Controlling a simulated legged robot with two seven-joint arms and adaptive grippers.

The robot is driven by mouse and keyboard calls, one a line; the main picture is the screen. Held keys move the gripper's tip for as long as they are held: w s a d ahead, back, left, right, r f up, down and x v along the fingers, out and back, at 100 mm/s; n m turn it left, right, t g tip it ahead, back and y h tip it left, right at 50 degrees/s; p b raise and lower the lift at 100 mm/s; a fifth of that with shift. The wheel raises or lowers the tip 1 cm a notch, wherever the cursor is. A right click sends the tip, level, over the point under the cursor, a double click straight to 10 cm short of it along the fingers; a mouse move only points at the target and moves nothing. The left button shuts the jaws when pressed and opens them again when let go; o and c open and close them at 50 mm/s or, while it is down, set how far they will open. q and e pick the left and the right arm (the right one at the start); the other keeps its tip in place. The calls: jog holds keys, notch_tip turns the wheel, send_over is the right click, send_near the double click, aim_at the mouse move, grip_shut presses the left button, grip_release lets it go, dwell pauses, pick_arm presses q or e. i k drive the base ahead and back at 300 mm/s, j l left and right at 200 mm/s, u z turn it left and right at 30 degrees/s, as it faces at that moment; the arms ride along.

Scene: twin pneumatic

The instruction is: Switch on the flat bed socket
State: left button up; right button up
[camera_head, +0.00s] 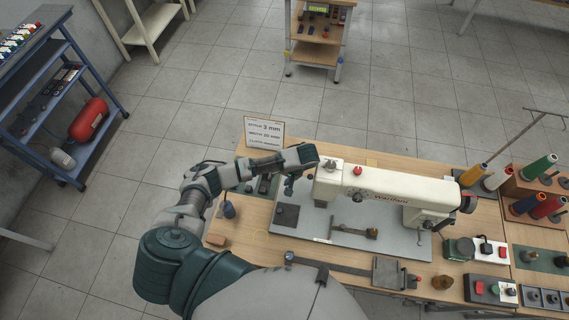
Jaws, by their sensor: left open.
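A cream flat bed sewing machine (385,187) stands on a grey bed plate (300,250) on the wooden table. To its right, a small white box (497,251) carries a dark plug-like part and a red part; it looks like a socket. I cannot read its label or tell its switch position. My left gripper (290,187) is at the left end of the machine, far from the white box. Its fingers are small and partly hidden by the wrist. My right gripper is out of view.
A sign card (264,131) stands at the table's back left. Thread cones (538,167) stand at the right. Control boxes with buttons (491,291) lie at the front right. A blue shelf (50,100) stands at left.

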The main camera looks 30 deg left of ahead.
aim_at(503, 250)
jog(key=k, duration=1)
